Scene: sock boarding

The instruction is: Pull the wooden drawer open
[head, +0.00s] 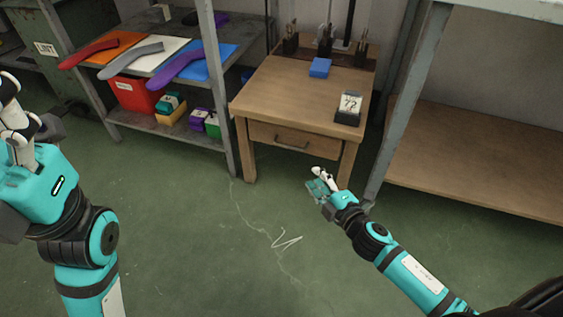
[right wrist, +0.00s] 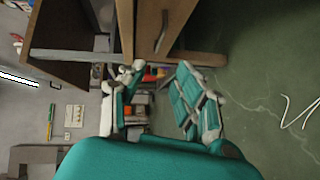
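The wooden drawer (head: 272,136) sits in the front of a small wooden table (head: 285,90), and its front looks flush with the frame. A dark bar handle (head: 291,146) is on the drawer front. My right gripper (head: 318,178) is in front of the table, below and to the right of the handle, apart from it. In the right wrist view its fingers (right wrist: 158,75) are spread with nothing between them, and the handle (right wrist: 162,32) shows beyond them. My left gripper (head: 12,115) is at the left edge, partly cut off, far from the drawer; its finger opening is unclear.
A blue block (head: 320,67) and a dark holder with a white card (head: 349,105) stand on the table. A metal shelf (head: 165,130) with coloured sock boards is at left. A wooden shelf unit (head: 480,150) is at right. The green floor (head: 200,230) in front is clear.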

